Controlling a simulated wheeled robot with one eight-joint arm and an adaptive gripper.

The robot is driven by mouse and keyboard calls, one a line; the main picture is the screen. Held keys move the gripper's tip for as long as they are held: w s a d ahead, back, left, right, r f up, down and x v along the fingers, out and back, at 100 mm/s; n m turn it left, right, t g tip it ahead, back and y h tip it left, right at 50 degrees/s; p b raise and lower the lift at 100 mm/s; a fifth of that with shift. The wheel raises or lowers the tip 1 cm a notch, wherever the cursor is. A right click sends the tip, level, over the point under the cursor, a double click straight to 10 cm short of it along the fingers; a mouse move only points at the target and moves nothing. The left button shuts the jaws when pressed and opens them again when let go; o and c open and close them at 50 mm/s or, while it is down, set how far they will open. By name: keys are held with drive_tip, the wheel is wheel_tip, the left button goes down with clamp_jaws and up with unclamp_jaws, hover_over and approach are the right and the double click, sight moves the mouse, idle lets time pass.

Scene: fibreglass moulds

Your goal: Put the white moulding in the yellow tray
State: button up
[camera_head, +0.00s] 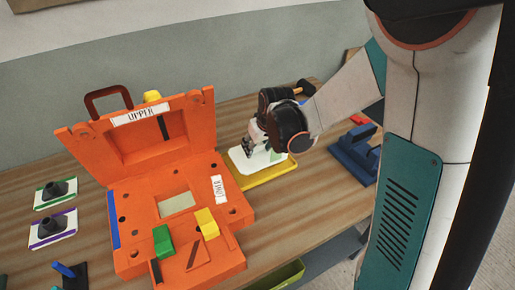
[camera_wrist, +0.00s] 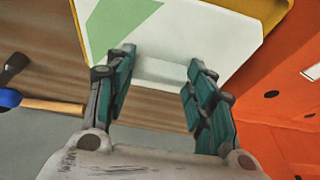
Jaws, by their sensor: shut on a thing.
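The white moulding (camera_head: 250,169), a pale panel with a green patch, is over the yellow tray (camera_head: 277,177) just right of the orange mould. My gripper (camera_head: 257,150) is above it, fingers down. In the wrist view my gripper (camera_wrist: 160,72) is shut on a raised part of the white moulding (camera_wrist: 205,32), one finger on each side. A strip of the yellow tray (camera_wrist: 264,8) shows past its edge. I cannot tell whether the moulding touches the tray floor; my gripper hides part of it.
The open orange mould (camera_head: 130,205) stands left of the tray, its lid marked UPPER raised. Green (camera_head: 163,239) and yellow (camera_head: 207,223) blocks are on its lower half. A blue fixture (camera_head: 357,155) is to the right. A hammer (camera_wrist: 45,103) shows in the wrist view.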

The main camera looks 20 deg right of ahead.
drive_tip(key=shift+f, duration=0.1)
drive_tip(key=o, duration=1.5)
drive_tip(key=shift+f, duration=0.1)
drive_tip(key=shift+o, duration=0.2)
drive_tip(key=p+v, duration=0.4)
drive_tip(key=v, duration=0.9)
drive_tip(key=s+r+m+t, duration=0.1)
drive_tip(key=s+r, duration=0.3)
drive_tip(key=s, duration=0.5)
drive_tip(key=s+r+m+t, duration=0.1)
drive_tip(key=s+r, duration=0.3)
drive_tip(key=s, duration=0.5)
drive_tip(key=shift+s+d+t+h, duration=0.2)
drive_tip(key=shift+s+t+h, duration=0.1)
drive_tip(key=shift+h, duration=0.1)
drive_tip(key=shift+r, duration=0.1)
